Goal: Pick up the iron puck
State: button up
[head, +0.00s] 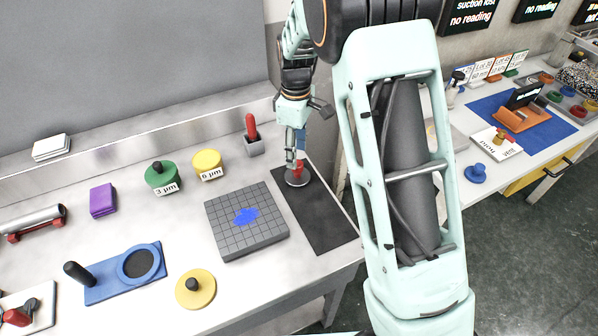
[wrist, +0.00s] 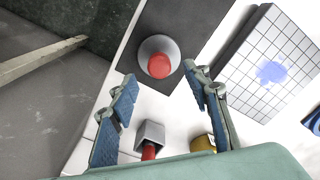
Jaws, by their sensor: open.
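The iron puck, a round grey disc with a red knob (head: 297,181), rests on a dark mat at the right end of the bench. In the wrist view the puck (wrist: 159,64) lies just beyond my fingertips, roughly centred between them. My gripper (head: 296,157) points down over the puck, and in the head view its fingers partly cover the knob. In the wrist view my gripper (wrist: 160,84) has its two blue-padded fingers spread apart with nothing between them. I cannot tell the exact gap between the fingertips and the knob.
The dark mat (head: 322,218) lies beside a gridded grey plate (head: 222,218) with a blue smear. A grey holder with a red handle (head: 253,144) stands behind. The bench edge is close on the mat's right.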

aim_at(297, 171)
notch_tip(297, 171, down, 7)
jog(key=shift+r, duration=0.15)
jog(key=shift+c, duration=0.2)
grip_shut()
dwell(0.3)
